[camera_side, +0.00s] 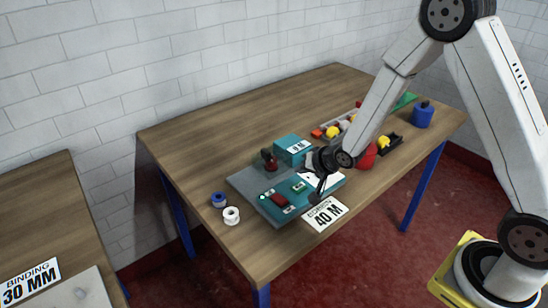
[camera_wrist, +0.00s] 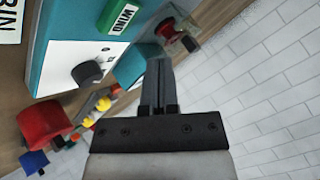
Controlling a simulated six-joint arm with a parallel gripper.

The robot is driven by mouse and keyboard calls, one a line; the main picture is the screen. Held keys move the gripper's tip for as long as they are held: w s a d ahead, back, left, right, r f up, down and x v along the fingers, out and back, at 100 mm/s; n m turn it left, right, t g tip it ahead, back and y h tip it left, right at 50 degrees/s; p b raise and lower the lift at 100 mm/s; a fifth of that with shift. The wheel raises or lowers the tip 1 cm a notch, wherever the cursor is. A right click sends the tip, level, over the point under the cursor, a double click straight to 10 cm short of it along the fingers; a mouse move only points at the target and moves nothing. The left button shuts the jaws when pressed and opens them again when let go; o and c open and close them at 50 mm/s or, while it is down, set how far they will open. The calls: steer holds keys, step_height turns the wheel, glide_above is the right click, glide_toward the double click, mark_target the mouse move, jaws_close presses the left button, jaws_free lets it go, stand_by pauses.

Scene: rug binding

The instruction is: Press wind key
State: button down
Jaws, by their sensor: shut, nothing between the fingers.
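The wind key (camera_wrist: 122,18) is a green block marked "WIND" on the teal machine at the top of the wrist view. In the side view a small green key (camera_side: 299,187) shows on the machine's top, but its lettering is too small to read. My gripper (camera_side: 317,195) is low over the right part of the machine (camera_side: 247,183). In the wrist view my gripper (camera_wrist: 160,65) is shut and empty, its fingertips below and right of the key in the picture. I cannot tell the height of the fingertips above the panel.
A dark knob (camera_wrist: 87,72) stands on a white panel. A red key (camera_side: 279,199) lies left of the green one. A teal box (camera_side: 293,148) rises behind. Blue (camera_side: 219,200) and white (camera_side: 231,215) spools stand at left, a red cylinder (camera_side: 367,157) at right.

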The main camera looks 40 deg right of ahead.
mark_target(301, 188)
steer(key=shift+f, duration=1.6)
steer(key=shift+f, duration=0.2)
stand_by(0.9)
steer(key=shift+f, duration=0.25)
steer(key=shift+f, duration=0.45)
stand_by(0.9)
steer(key=shift+r, duration=0.9)
steer(key=shift+r, duration=0.15)
stand_by(0.3)
steer(key=shift+r, duration=2.35)
